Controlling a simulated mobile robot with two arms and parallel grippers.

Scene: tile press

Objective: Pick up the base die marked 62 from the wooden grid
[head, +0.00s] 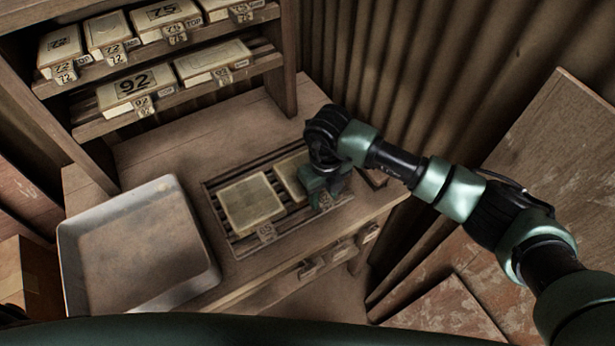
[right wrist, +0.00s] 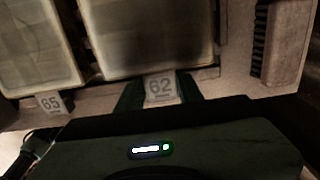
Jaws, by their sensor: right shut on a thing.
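The base die marked 62 is a pale square block (right wrist: 150,35) with a tag reading 62 (right wrist: 160,88) at its near edge in the right wrist view. In the head view the die (head: 290,175) lies in the slatted wooden grid (head: 240,247), partly hidden by my right gripper (head: 325,200). The right gripper is shut on the die's tag, with a dark finger on each side of it in the right wrist view (right wrist: 160,95). Another die (head: 251,203), tagged 65 (right wrist: 50,102), lies to its left in the grid. My left gripper is not in view.
A metal tray (head: 68,255) stands on the table left of the grid. A wooden shelf (head: 180,97) with several dies, some marked 92, 75 and 72, stands behind. Corrugated wall (head: 420,60) is close behind the right arm. The tabletop (head: 190,150) between shelf and grid is clear.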

